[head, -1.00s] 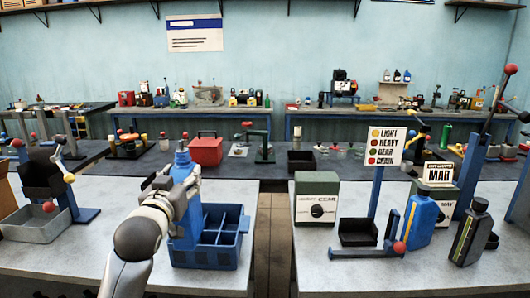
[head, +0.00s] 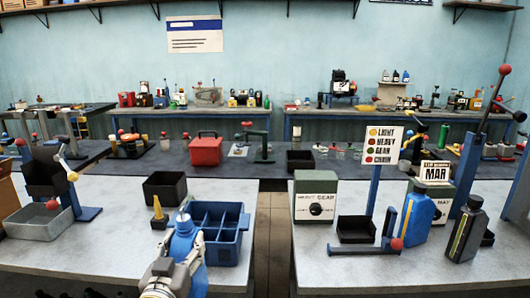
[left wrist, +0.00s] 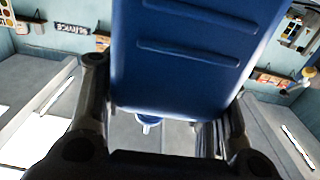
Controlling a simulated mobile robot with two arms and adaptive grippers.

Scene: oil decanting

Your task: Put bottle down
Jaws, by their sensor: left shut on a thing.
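A blue bottle (head: 184,240) with a pale neck top is at the near left in the head view, just in front of the blue divided crate (head: 232,246). My left gripper (head: 182,264) is shut on it. In the left wrist view the blue bottle (left wrist: 190,60) fills the middle between the two dark fingers. Its base is hidden in the head view, so I cannot tell whether it touches the left bench (head: 105,250). Another blue bottle (head: 416,218) and a dark grey bottle (head: 467,232) stand on the right bench. My right gripper is not in view.
A yellow cone-shaped piece (head: 158,210) stands left of the crate, with a black bin (head: 165,188) behind. A grey tray (head: 42,222) is farther left. A gap (head: 268,245) separates the two benches.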

